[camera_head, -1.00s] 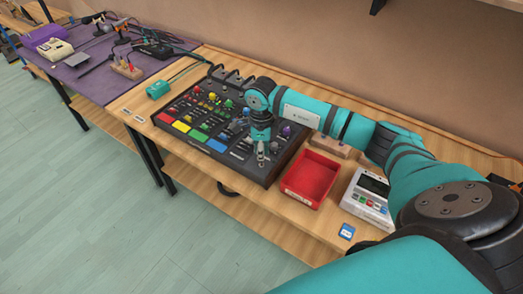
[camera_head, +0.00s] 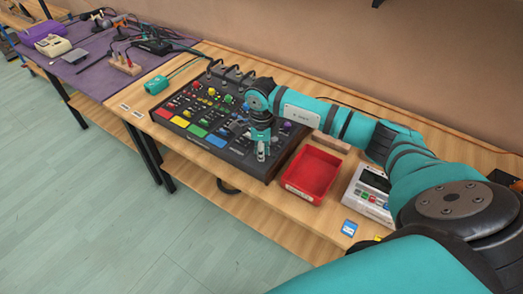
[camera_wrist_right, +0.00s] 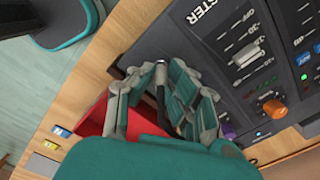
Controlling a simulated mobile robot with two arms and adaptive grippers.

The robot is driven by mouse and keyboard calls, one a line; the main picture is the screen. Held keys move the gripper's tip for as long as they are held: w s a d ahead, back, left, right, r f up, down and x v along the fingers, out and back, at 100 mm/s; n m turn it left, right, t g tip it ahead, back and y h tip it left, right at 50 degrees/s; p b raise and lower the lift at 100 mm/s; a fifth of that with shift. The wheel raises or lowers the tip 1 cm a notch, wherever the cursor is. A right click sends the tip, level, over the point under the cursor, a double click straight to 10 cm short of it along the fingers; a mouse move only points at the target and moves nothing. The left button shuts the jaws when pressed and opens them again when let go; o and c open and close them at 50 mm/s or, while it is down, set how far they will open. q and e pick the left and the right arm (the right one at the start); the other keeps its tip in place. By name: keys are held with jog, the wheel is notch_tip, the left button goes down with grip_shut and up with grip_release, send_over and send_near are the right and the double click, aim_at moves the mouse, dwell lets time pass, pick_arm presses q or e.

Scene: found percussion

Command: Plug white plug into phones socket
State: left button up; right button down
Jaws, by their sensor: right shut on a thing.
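The black mixing console (camera_head: 232,165) lies on the wooden bench, with coloured pads and knobs. My right gripper (camera_head: 261,153) is over its front right part, pointing down. In the right wrist view my right gripper (camera_wrist_right: 160,72) is shut on a slim piece with a pale tip, which I take for the white plug (camera_wrist_right: 160,65). The fingers hide most of it, and its lower end is dark. The tip is close to the console's edge; I cannot tell whether it touches. I cannot make out the phones socket. My left gripper is not in view.
A red bin (camera_head: 288,188) stands right of the console, close to my right gripper. Beyond it is a pale device (camera_head: 366,206) with a screen. A blue card (camera_head: 349,228) lies near the bench's front edge. A purple mat (camera_head: 90,85) with gear is at the far left.

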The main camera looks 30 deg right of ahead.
jog(key=shift+f+b, duration=0.3)
jog(key=shift+f, duration=0.1)
jog(key=c, duration=1.2)
grip_release()
notch_tip(320, 180, up, 12)
jog(key=shift+r, duration=0.1)
jog(key=shift+a, duration=0.1)
